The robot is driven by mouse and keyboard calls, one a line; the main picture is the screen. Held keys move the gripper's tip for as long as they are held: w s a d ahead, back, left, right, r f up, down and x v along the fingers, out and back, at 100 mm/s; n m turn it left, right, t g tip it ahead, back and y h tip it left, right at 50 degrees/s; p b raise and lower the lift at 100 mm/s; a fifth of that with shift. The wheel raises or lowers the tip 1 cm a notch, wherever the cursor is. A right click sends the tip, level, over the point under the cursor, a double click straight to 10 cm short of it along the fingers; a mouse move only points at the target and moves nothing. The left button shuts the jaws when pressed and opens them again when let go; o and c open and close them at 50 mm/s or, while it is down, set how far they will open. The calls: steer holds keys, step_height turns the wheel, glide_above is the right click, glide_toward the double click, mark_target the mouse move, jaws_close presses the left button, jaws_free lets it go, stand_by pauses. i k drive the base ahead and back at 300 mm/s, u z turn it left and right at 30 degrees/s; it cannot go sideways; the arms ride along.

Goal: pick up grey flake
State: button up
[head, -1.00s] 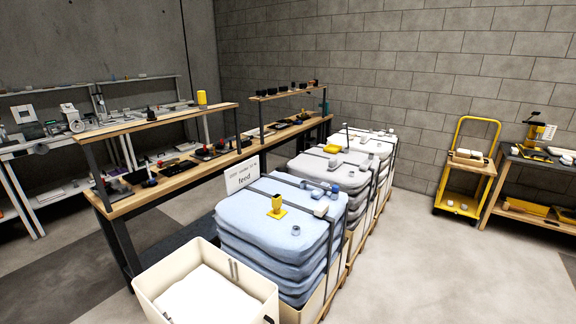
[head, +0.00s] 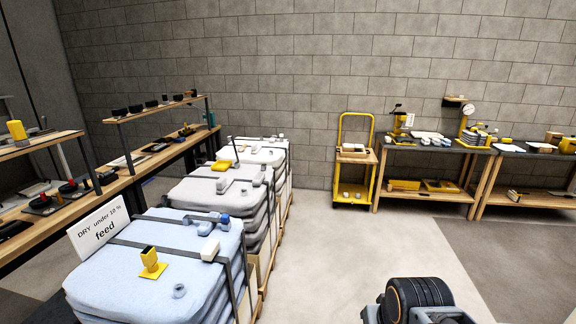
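I cannot tell for sure which thing is the grey flake. A stack of grey sacks (head: 205,194) stands in the middle of the row, with small grey pieces (head: 221,186) on top. In front of it is a stack of light blue sacks (head: 110,267), with a small grey ring (head: 179,291) and a yellow piece on top. Behind is a paler stack (head: 262,154). A dark rounded part of my arm shows at the bottom right. My gripper is not in view.
A sign (head: 100,228) reading "DRY under 10 % feed" stands by the blue stack. A long workbench (head: 130,170) runs along the left. A yellow trolley (head: 356,160) and dark-topped benches (head: 425,149) line the back wall. The floor (head: 320,240) right of the stacks is clear.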

mark_target(257, 181)
steer(key=i, duration=3.9)
steer(key=u, duration=3.95)
